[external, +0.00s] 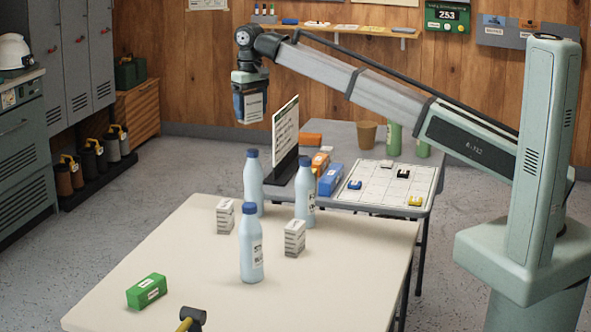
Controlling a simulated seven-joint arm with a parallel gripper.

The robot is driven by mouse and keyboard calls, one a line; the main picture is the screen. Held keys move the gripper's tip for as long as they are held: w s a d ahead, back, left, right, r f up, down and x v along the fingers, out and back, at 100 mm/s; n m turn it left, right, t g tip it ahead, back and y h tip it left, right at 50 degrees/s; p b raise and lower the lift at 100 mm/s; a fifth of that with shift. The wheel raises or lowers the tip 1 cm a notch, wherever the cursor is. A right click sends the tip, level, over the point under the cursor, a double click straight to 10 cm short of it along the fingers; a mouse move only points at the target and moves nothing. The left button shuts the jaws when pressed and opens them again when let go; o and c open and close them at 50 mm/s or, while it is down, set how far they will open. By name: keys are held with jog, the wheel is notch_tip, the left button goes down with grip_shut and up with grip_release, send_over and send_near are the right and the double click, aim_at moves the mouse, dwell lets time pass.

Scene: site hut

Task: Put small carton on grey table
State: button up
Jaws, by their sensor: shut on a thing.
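My gripper (251,113) is high in the air, above and left of the grey table, pointing down. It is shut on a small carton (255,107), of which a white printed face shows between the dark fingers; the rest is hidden. The grey table (343,136) stands behind the cream table. Two similar small white cartons stand upright on the cream table (190,265), one at the left (225,216) and one at the right (294,238).
The grey table holds an upright sign (286,133), blue and orange boxes, a brown cup (367,134), green cans and a white grid board (385,187). Three blue-capped bottles (251,245), a green box (147,291) and a hammer (190,319) are on the cream table.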

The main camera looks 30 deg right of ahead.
jog(key=w+d+m, duration=0.2)
jog(key=d+m, duration=0.4)
jog(key=d, duration=1.8)
jog(key=w+d+m, duration=0.3)
jog(key=d+m, duration=0.2)
jog(key=d, duration=1.9)
jog(key=shift+s+a+f, duration=0.1)
jog(key=shift+a+f, duration=0.05)
jog(key=shift+f, duration=14)
jog(key=shift+f, duration=0.15)
jog(key=o, duration=1)
notch_tip(320, 180, up, 12)
jog(key=shift+r, duration=0.2)
